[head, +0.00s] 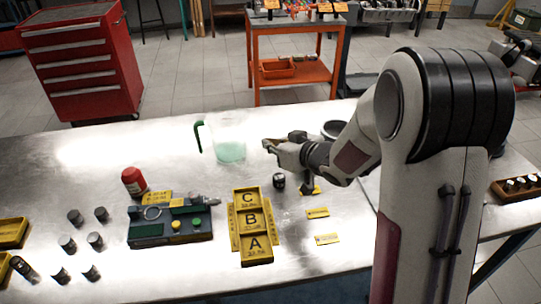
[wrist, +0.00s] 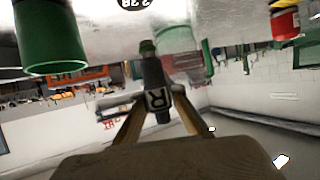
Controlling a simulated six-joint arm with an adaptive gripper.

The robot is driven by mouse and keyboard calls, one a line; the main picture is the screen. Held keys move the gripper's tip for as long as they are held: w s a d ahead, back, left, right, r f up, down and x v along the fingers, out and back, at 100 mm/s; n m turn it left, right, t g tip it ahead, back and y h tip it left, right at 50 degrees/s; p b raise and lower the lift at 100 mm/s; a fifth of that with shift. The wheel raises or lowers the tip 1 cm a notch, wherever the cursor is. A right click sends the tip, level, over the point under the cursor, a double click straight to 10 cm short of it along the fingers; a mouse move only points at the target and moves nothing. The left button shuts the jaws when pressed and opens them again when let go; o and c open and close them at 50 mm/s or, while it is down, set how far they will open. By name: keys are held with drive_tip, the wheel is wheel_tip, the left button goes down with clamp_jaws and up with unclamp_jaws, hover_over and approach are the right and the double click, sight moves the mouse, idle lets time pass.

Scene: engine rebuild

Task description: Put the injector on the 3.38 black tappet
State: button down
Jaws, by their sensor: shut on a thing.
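My gripper (head: 268,146) reaches in from the right above the middle of the table, pointing left. In the wrist view its two fingers (wrist: 160,104) are closed on a slim dark injector (wrist: 150,72) with a green end and a pale label. In the head view the injector is too small to make out clearly. A short black tappet (head: 279,181) with pale marks on it stands on the table just below the gripper. A dark disc with white digits (wrist: 133,4) is cut off at the top of the wrist view; I cannot read its number surely. The injector is apart from the disc.
Yellow trays marked A, B and C (head: 237,222) lie in front. A fixture with buttons (head: 150,232), a red can (head: 134,181) and several grey cylinders (head: 95,241) stand left. A clear jug (head: 229,128) stands behind. A green cylinder (wrist: 50,45) is close in the wrist view.

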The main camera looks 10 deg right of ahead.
drive_tip(key=shift+f, duration=0.25)
drive_tip(key=shift+f, duration=1.85)
drive_tip(key=shift+f, duration=0.1)
drive_tip(key=c, duration=2.1)
unclamp_jaws()
drive_tip(key=shift+s+d+r, duration=0.3)
drive_tip(key=shift+s+r, duration=0.1)
drive_tip(key=shift+s, duration=0.05)
drive_tip(key=shift+v, duration=5.4)
drive_tip(key=shift+f, duration=0.1)
